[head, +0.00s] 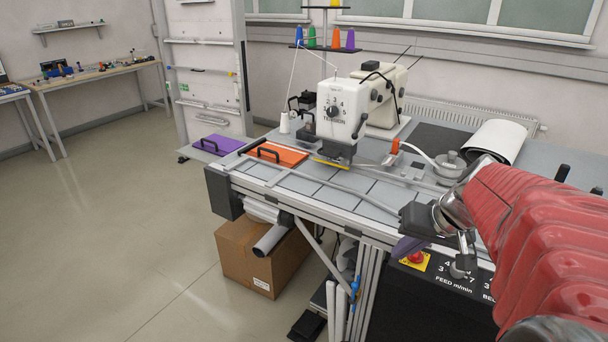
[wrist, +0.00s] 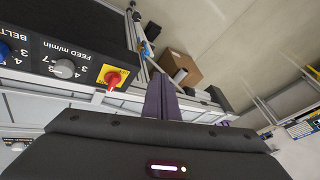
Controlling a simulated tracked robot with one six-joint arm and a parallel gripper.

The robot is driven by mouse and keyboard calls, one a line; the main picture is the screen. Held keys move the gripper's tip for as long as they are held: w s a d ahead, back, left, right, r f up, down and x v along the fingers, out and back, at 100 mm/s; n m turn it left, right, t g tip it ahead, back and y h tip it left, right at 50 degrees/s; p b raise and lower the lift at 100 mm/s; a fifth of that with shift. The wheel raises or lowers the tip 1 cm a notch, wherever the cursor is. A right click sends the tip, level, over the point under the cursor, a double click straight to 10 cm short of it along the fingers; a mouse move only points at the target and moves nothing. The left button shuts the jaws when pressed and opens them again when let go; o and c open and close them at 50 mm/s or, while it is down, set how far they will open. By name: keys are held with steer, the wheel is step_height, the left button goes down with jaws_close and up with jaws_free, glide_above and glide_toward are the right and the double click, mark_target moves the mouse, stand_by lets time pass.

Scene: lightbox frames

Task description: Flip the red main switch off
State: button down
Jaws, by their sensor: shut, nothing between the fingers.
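The red main switch (head: 416,258) is a rotary knob on a yellow plate at the left end of the black control panel (head: 385,310) under the table's front edge. In the wrist view the red switch (wrist: 114,79) shows in full on its yellow plate, left of my fingers. My gripper (head: 406,248) has purple fingers, shut and empty, just above and left of the switch in the head view. In the wrist view my gripper (wrist: 160,97) appears to the right of the switch, apart from it. The exact gap in depth is hard to tell.
The panel also has a grey feed knob (wrist: 64,68) and a blue belt knob (wrist: 4,50). The sewing machine (head: 340,110) stands on the table (head: 350,190). A cardboard box (head: 255,255) sits on the floor below. Open floor lies to the left.

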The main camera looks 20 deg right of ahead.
steer(key=s+d+f+m+t, duration=0.1)
steer(key=s+d, duration=0.1)
steer(key=d, duration=0.6)
steer(key=s+d+f+m, duration=0.1)
steer(key=s+d+m, duration=0.1)
steer(key=d, duration=0.7)
steer(key=shift+s+d+t+h, duration=0.2)
steer(key=shift+d+t+h, duration=0.1)
steer(key=shift+t, duration=0.1)
steer(key=shift+w+a+f, duration=0.1)
steer(key=shift+f, duration=0.05)
steer(key=x, duration=1)
steer(key=shift+w+a, duration=0.7)
steer(key=shift+w, duration=0.2)
steer(key=shift+w+a, duration=0.5)
steer(key=shift+w, duration=0.1)
